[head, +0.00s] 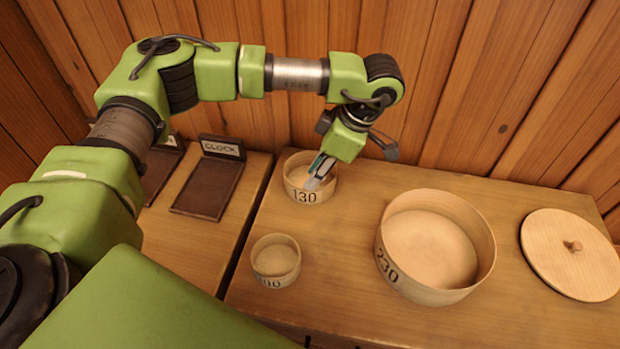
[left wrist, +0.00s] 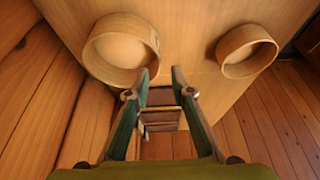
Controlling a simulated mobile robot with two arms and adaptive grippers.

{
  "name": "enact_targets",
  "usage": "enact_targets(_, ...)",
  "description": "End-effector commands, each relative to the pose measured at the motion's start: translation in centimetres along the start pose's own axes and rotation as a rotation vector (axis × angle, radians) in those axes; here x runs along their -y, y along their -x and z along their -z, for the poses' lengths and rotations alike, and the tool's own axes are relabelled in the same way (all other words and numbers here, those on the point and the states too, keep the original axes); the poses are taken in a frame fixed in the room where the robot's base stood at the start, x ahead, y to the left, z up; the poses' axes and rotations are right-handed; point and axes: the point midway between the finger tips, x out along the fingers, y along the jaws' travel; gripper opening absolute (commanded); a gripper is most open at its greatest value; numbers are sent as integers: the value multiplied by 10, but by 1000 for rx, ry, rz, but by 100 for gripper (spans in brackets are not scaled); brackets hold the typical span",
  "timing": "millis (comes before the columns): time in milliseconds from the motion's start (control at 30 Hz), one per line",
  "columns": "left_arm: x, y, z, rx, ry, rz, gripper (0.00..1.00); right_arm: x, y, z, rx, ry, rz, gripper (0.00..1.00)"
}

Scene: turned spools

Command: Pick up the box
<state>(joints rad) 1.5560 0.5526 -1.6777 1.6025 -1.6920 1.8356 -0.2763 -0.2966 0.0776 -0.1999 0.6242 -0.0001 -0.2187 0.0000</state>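Several round wooden boxes stand on the table. The box marked 130 (head: 303,195) is at the back, near the wall. A larger box marked 230 (head: 432,289) is to its right, and a small box (head: 276,262) whose number ends in 00 is in front. My left gripper (head: 318,180) reaches down at the 130 box's opening in the head view. In the left wrist view its fingers (left wrist: 163,74) are apart with nothing seen held, beside the rim of the nearer box (left wrist: 122,52). I cannot tell whether a finger is inside that rim. My right gripper is out of view.
A round lid (head: 555,262) with a knob lies at the right. Dark trays, one labelled CLOCK (head: 208,185), sit on a separate surface at left, past a gap. A plank wall (head: 500,100) rises close behind. A second box (left wrist: 246,52) shows in the wrist view.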

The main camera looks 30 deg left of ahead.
Motion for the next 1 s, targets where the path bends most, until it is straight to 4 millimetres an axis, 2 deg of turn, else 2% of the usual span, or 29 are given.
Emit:
enact_targets(100, 0, -15, 1, -1, 0, 2, 22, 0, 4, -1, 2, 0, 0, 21)
enact_targets(333, -1, -31, 0, -2, 0, 2, 22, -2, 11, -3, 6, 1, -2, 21)
enact_targets(467, -3, -51, 0, -3, 0, 4, 22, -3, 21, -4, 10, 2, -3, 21)
enact_targets(600, -3, -70, -1, -1, 0, 1, 22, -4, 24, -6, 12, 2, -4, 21)
enact_targets(900, -4, -75, -2, 0, 1, 0, 22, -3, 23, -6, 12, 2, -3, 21)
enact_targets(1000, -4, -75, -2, 0, 1, 0, 0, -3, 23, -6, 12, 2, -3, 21)
